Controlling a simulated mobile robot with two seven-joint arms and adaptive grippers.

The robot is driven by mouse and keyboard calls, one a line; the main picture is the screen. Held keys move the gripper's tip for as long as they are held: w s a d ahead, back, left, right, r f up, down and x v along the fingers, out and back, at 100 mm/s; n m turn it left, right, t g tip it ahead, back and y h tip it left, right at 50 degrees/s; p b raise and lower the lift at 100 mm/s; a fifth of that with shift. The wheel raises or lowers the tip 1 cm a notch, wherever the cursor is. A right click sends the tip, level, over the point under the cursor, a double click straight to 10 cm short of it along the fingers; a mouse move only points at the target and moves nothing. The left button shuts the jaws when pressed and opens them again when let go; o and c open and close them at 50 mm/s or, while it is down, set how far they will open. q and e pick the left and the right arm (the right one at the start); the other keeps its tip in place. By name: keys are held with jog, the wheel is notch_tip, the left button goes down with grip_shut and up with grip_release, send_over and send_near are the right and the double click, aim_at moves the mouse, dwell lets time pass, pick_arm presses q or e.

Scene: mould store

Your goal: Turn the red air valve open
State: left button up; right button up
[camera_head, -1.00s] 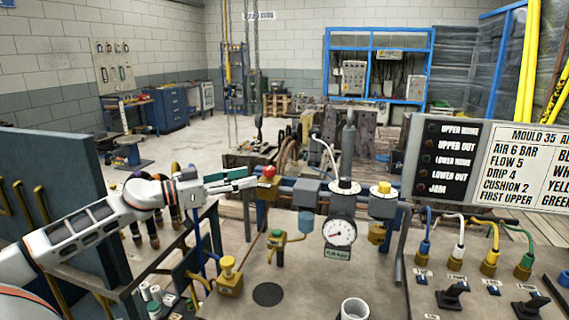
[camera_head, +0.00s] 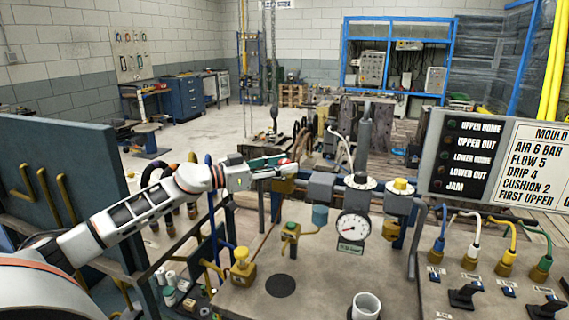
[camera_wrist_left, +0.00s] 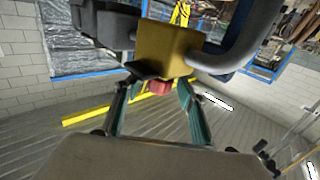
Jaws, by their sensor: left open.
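The red air valve is a red knob (camera_head: 277,161) on a brass body (camera_head: 284,187), at the left end of the pipe row in the head view. My left gripper (camera_head: 280,168) is open at the knob, and its teal fingers partly cover it. In the left wrist view the red knob (camera_wrist_left: 159,88) lies between the two spread fingers (camera_wrist_left: 160,95), with the brass block (camera_wrist_left: 166,48) beyond it. I cannot tell whether a finger touches the knob. My right gripper is not in view.
A pressure gauge (camera_head: 353,227) and a yellow-topped valve (camera_head: 401,187) are to the right on the same pipework. A yellow valve (camera_head: 241,265), a green-topped valve (camera_head: 290,235) and a white cup (camera_head: 366,306) stand on the bench. Coloured hoses (camera_head: 440,236) and a sign panel are at right.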

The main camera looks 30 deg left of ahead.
pick_arm(q)
jog(key=shift+w+d, duration=0.2)
jog(key=shift+w, duration=0.1)
jog(key=c, duration=1.2)
jog(key=shift+o, duration=0.2)
